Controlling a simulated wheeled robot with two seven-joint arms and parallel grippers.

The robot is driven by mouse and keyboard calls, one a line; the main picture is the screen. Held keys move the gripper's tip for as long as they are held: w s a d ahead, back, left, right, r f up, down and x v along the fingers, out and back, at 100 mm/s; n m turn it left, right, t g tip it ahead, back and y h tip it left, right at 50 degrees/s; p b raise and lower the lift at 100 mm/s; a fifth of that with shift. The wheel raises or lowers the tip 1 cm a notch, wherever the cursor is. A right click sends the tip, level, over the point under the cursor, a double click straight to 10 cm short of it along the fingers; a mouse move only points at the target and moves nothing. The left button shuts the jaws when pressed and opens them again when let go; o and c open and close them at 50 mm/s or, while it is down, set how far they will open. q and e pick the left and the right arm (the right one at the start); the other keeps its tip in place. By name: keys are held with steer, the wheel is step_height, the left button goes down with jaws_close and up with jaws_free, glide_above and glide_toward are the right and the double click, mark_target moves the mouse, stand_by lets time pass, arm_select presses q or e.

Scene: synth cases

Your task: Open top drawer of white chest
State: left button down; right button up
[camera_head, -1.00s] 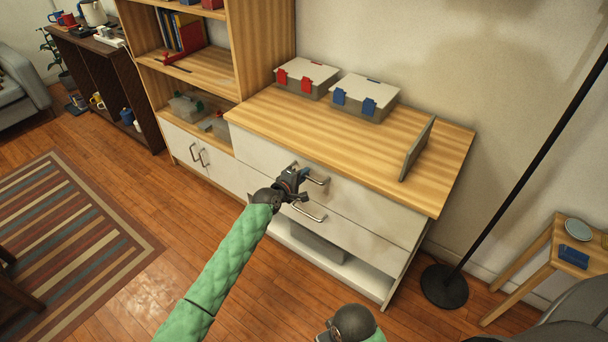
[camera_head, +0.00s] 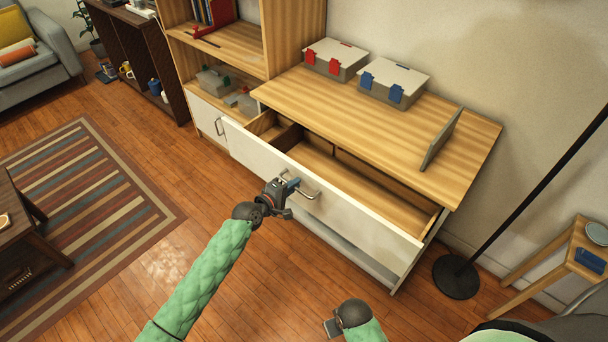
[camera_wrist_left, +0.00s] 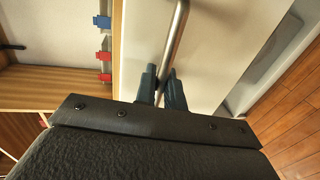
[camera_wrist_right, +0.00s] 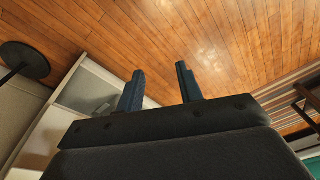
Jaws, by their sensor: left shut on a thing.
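The white chest with a wooden top (camera_head: 380,130) stands against the wall. Its top drawer (camera_head: 355,219) is pulled out, and the wooden inside shows with a divider near its left end. The part of the inside that I can see looks empty. My left gripper (camera_head: 290,186) is shut on the drawer's metal handle (camera_head: 312,190). In the left wrist view, the fingers (camera_wrist_left: 161,88) close around the handle bar (camera_wrist_left: 176,40). My right gripper (camera_wrist_right: 161,88) is open and empty over the floor, low in the head view (camera_head: 332,326).
Two lidded boxes, one with red clips (camera_head: 335,60) and one with blue clips (camera_head: 394,82), and an upright panel (camera_head: 442,138) stand on the chest. A shelf unit (camera_head: 230,45) adjoins it at left. A lamp base (camera_head: 456,277) and small table (camera_head: 560,262) are at right.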

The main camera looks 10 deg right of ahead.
arm_select(q)
steer(key=f+v, duration=0.2)
steer(key=v, duration=0.9)
steer(key=shift+s+a+f, duration=0.25)
steer(key=shift+s+a, duration=0.15)
steer(key=shift+a, duration=0.15)
arm_select(e)
steer(key=shift+w+r, duration=0.1)
steer(key=shift+r, duration=0.4)
steer(key=shift+f, duration=0.1)
arm_select(q)
steer(key=c, duration=1.6)
jaws_free()
